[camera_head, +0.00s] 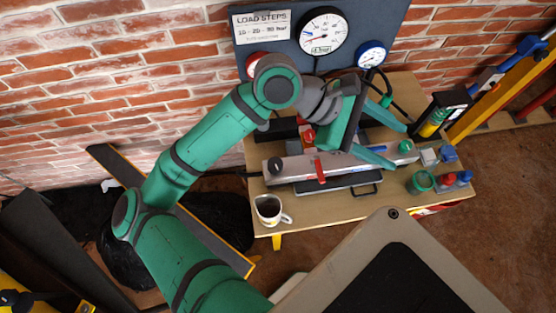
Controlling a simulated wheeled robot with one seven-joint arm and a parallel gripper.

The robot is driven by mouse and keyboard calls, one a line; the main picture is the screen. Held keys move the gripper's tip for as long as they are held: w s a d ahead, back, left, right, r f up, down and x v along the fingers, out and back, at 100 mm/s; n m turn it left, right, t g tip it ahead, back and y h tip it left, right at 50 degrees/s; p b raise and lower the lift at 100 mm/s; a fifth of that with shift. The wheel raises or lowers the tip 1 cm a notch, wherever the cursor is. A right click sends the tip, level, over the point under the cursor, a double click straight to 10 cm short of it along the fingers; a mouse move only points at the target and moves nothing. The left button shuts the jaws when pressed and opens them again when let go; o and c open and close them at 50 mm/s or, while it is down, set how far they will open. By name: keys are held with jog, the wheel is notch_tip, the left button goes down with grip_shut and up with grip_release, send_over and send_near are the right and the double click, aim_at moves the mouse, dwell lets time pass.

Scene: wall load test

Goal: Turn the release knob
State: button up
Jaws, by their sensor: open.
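A grey hand pump (345,161) lies on the wooden bench. It has a black round knob (275,165) at its left end and a green knob (405,146) near its right end; I cannot tell which is the release knob. A red handle (320,171) crosses its middle. A red round part (308,136) shows just behind it. My gripper (398,147) is over the right half of the pump. Its two teal fingers are spread wide with nothing seen between them, and their tips point right, towards the green knob. Contact cannot be told.
A gauge board (375,19) and brick wall rise behind. A yellow frame (510,85) stands at right.

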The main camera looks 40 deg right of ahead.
jog(key=w+a+f+m+t+y, duration=0.1)
jog(key=w+a+f+t+y, duration=0.3)
jog(key=w+f, duration=0.35)
jog(key=t+y, duration=0.3)
jog(key=t, duration=0.3)
send_near(275, 163)
jog(key=shift+m, duration=0.4)
jog(key=f, duration=0.9)
jog(key=shift+w+d, duration=0.15)
jog(key=shift+d, duration=0.05)
jog(key=c, duration=1)
